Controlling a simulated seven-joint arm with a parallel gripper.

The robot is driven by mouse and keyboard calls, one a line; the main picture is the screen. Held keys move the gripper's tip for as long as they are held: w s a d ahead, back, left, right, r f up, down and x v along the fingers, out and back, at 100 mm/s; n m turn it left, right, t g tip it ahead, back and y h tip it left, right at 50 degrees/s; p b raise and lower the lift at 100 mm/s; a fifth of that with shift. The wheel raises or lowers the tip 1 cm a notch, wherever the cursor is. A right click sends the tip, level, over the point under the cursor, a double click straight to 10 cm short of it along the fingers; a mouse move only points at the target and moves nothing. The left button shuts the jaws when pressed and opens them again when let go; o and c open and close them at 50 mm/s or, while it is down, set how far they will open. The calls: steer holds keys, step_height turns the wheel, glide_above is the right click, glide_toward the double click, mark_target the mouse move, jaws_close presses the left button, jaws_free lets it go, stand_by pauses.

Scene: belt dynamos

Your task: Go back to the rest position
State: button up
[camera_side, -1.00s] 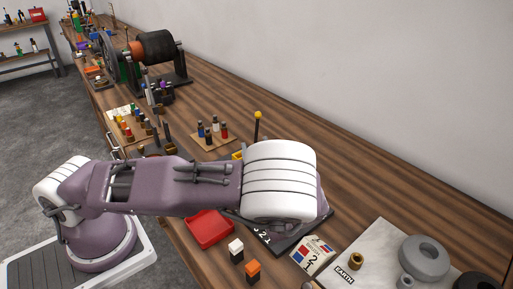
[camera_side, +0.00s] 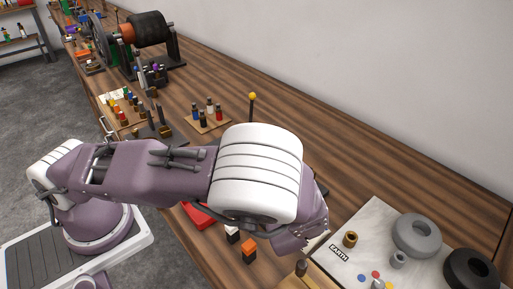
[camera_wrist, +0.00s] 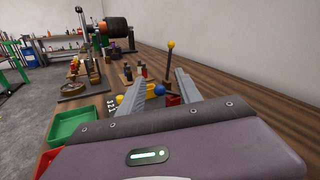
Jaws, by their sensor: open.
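My gripper (camera_wrist: 155,97) shows in the wrist view with its two grey fingers spread apart and nothing between them. It points along the bench (camera_side: 345,150), toward the dynamo at the far end. Beyond the fingertips are small yellow, blue and red pieces, and a yellow-topped rod (camera_wrist: 170,62) stands behind them. In the side view my arm reaches over the near part of the bench. Its large white joint hides what lies beneath, and the gripper itself is hidden there.
A red tray (camera_side: 199,214) and an orange-topped block (camera_side: 249,251) are close to my arm. A pale board (camera_side: 362,232) with grey and black rings lies at right. The dynamo (camera_side: 148,30) stands far back. A green tray (camera_wrist: 74,124) shows at left in the wrist view. The bench's wall side is mostly clear.

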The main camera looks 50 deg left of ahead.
steer(key=s+a+r+n+g+h, duration=0.2)
steer(key=s+n+g+h, duration=0.2)
steer(key=s+n, duration=0.1)
steer(key=s+a+r+n+g+h, duration=0.2)
steer(key=s+a+n+g+h, duration=0.1)
steer(key=s+n+g, duration=0.25)
steer(key=s+d+r+n+t+h, duration=0.6)
steer(key=s+r+n+h, duration=0.2)
steer(key=s+r+n, duration=0.2)
steer(key=shift+r+t+h, duration=0.35)
steer(key=shift+r+h, duration=0.05)
steer(key=shift+r, duration=0.05)
steer(key=shift+s+n, duration=0.1)
steer(key=shift+n, duration=0.15)
